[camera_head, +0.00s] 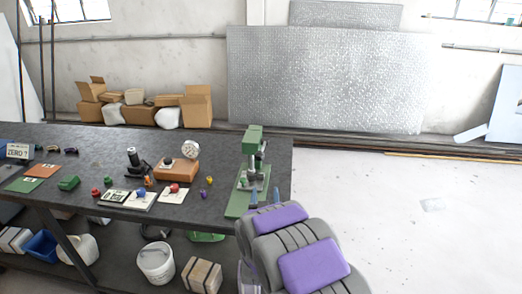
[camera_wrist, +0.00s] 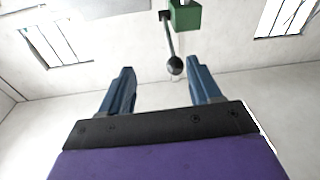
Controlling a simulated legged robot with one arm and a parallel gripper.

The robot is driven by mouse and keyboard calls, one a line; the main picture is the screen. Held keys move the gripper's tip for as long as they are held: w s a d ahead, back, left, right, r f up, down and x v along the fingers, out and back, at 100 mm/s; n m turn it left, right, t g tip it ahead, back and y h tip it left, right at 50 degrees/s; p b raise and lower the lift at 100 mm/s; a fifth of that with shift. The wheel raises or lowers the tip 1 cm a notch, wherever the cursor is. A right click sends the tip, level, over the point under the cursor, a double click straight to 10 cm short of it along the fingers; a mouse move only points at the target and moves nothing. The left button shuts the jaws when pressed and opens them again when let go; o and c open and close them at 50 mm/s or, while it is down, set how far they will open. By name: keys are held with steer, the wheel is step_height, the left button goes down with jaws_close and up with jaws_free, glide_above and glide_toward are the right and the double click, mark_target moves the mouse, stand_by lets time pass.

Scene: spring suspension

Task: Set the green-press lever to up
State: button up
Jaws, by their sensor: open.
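The green press (camera_head: 252,165) stands upright near the right end of the dark table. Its green head also shows at the top of the wrist view (camera_wrist: 186,15). The lever (camera_wrist: 169,42) is a thin grey rod with a dark ball knob (camera_wrist: 175,66) at its lower end, hanging down beside the head. My gripper (camera_wrist: 160,80) is open, its two blue fingers spread apart. In the wrist view the knob appears between the fingertips; I cannot tell its depth or see any contact.
The dark table (camera_head: 226,143) holds a dial gauge (camera_head: 190,149) on an orange block, a black device (camera_head: 134,160), cards and small coloured parts left of the press. A white bucket (camera_head: 155,262) stands below. Cardboard boxes (camera_head: 196,106) lie behind. The floor (camera_head: 400,220) at right is mostly clear.

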mark_target(259, 152)
steer(key=w+a+r+t, duration=0.1)
steer(key=w+r, duration=0.1)
steer(key=w, duration=0.2)
steer(key=w+a+r+n+t, duration=0.1)
steer(key=w+r, duration=0.2)
steer(key=w, duration=0.2)
steer(key=w+a+r+t, duration=0.1)
steer(key=w+r, duration=0.1)
steer(key=w, duration=0.3)
steer(key=shift+a+r+y+b, duration=0.2)
steer(key=shift+y+b, duration=0.1)
stand_by(0.4)
jaws_close()
stand_by(0.4)
